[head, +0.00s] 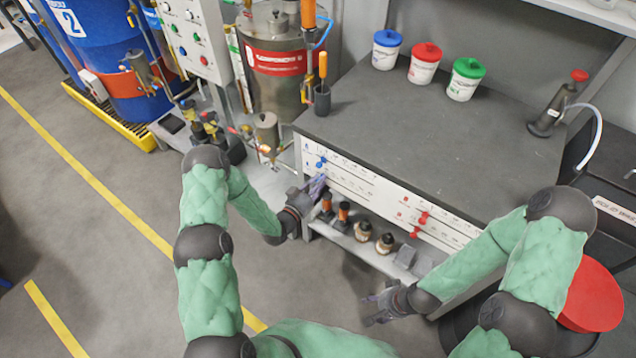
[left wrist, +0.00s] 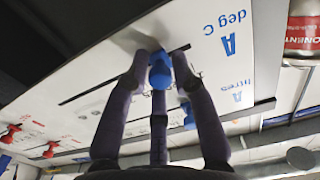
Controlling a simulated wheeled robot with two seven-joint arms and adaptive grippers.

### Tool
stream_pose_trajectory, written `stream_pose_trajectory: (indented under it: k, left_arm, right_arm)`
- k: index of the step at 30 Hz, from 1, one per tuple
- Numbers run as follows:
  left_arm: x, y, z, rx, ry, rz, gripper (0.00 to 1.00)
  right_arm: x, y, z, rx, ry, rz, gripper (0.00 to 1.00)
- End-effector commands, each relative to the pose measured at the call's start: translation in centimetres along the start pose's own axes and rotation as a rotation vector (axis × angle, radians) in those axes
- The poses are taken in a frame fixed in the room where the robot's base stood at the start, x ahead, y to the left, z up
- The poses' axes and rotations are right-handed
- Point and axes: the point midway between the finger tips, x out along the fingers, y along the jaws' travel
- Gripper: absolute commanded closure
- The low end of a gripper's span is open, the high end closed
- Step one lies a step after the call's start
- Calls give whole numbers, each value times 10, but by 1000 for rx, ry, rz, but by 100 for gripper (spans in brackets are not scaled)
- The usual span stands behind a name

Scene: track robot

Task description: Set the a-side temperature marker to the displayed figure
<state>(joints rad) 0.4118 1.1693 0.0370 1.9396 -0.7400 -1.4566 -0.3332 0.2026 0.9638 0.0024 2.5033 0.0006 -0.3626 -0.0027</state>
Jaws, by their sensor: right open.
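The board (head: 365,185) on the bench front has two slotted scales, with blue A-side lettering at the left. In the left wrist view the board (left wrist: 95,80) appears upside down. A blue marker (left wrist: 160,72) sits in the slot by "A deg C". My left gripper (left wrist: 161,58) has fingers on both sides of it; I cannot tell whether they press on it. A second blue marker (left wrist: 189,117) is in the "litres" slot and also shows in the head view (head: 321,162). In the head view my left gripper (head: 318,184) is at the lower scale. My right gripper (head: 372,308) is open and empty, low beside the bench.
Two red markers (head: 423,217) are further right on the board. A shelf (head: 340,237) below holds orange-topped and cream-coloured items. Blue, red and green lidded tubs (head: 467,80) stand on the bench top (head: 420,130). A steel tank (head: 275,60) stands behind left.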

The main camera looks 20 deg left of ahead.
Motion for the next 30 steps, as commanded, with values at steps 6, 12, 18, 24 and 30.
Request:
stream_pose_trajectory:
  k: [6, 12, 18, 24, 30]
  left_arm:
    - [0, 0, 0, 0, 0, 0, 100]
    - [1, 17, 0, -2, 0, 5, 100]
    - [1, 55, 0, -1, -1, 5, 100]
    - [0, 73, 0, 1, 0, 1, 100]
    - [0, 73, 0, 1, 0, 0, 100]
  right_arm:
    - [0, 0, 0, 0, 0, 0, 42]
    - [-1, 0, 0, 0, 0, 0, 42]
    - [-3, -1, 0, 0, 0, 0, 42]
    - [-4, -1, 0, 0, 0, 0, 42]
    - [-4, -1, 0, 0, 0, 0, 42]
